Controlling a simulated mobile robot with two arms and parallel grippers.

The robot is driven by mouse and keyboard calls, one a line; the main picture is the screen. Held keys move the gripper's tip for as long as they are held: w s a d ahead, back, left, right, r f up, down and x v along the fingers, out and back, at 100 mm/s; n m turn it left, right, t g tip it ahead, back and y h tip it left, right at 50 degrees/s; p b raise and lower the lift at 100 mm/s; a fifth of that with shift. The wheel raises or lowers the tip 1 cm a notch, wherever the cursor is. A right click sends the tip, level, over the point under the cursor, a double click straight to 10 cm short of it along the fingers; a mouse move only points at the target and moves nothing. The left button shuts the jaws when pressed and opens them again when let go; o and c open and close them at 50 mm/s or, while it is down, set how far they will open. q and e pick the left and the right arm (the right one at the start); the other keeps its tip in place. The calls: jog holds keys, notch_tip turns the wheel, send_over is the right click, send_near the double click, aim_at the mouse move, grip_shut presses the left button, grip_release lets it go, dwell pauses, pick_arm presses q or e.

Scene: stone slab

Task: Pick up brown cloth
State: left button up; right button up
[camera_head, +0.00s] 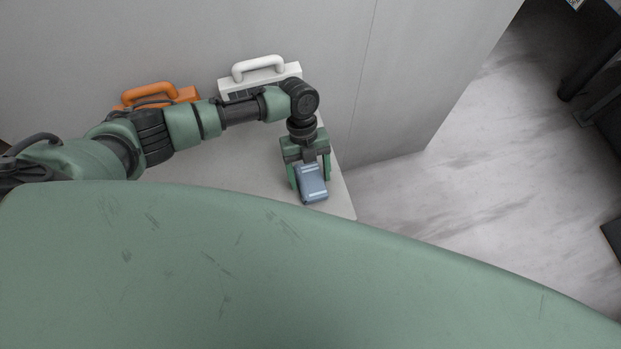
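No brown cloth shows in the head view. A small blue-grey folded item with pale stripes (313,184), perhaps a cloth, is at the right end of the pale stone slab (343,201). My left gripper (311,180) points down at it, with its green fingers apart on either side of it. The item fills most of the gap, and I cannot tell whether the fingers press on it. My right gripper is not in view.
An orange handled object (158,95) and a white handled object (262,76) stand at the slab's back by a grey wall (200,40). My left arm partly covers the orange one. Marbled floor (470,190) lies open to the right.

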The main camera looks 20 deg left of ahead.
aim_at(310, 177)
pick_arm(q)
jog(key=c, duration=0.9)
jog(key=shift+c, duration=0.2)
notch_tip(310, 177, up, 20)
jog(key=b, duration=0.3)
jog(key=shift+b, duration=0.35)
jog(key=shift+r, duration=0.1)
